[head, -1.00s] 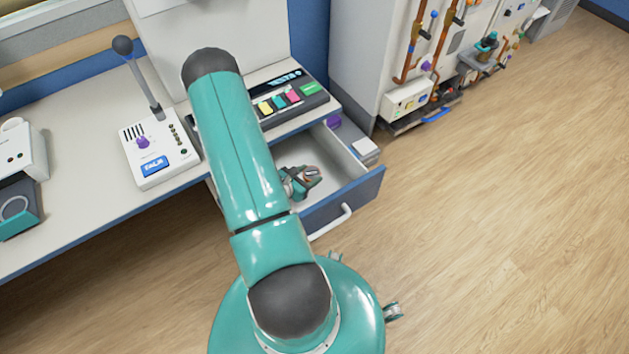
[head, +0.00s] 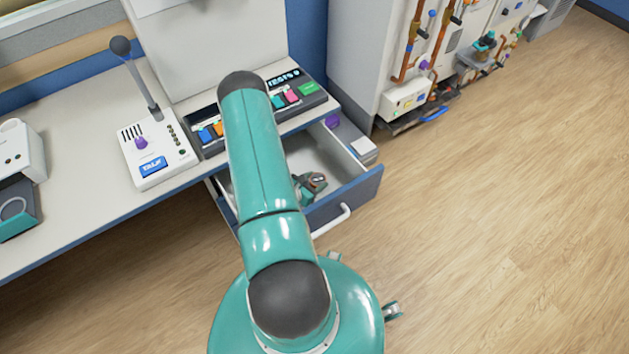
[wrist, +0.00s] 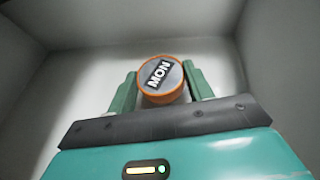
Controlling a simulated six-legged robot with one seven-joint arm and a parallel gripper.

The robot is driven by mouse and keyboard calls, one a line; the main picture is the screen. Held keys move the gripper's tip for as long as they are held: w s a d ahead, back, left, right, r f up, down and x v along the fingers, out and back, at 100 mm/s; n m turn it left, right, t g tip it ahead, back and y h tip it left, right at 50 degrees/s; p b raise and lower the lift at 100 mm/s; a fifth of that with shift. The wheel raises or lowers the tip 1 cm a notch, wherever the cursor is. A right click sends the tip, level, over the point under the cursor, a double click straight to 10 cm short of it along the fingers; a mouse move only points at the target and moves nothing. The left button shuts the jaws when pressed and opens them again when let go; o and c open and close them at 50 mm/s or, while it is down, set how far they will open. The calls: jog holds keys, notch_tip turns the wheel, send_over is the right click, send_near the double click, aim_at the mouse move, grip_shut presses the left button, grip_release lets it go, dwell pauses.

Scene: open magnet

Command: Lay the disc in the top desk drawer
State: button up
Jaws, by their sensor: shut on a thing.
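The disc (wrist: 160,78) is round with an orange rim and a grey top marked "MON". In the wrist view it sits between the two green fingers of my gripper (wrist: 159,88), which is shut on it. The light walls and floor of the drawer surround it there; I cannot tell whether the disc touches the floor. In the head view the top desk drawer (head: 358,190) is pulled open, with a blue front and a white handle. My gripper (head: 314,183) is inside the drawer opening, partly hidden by my arm.
A pipe-covered cabinet (head: 400,60) stands behind. The wooden floor (head: 480,220) at right is clear.

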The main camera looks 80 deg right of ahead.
jog(key=shift+f, duration=0.25)
jog(key=shift+f, duration=0.25)
jog(key=o, duration=1.1)
jog(key=shift+r, duration=0.2)
jog(key=shift+r, duration=0.3)
jog(key=shift+w+a+r, duration=0.15)
jog(key=shift+a+r, duration=0.05)
jog(key=shift+r, duration=0.05)
jog(key=v, duration=0.7)
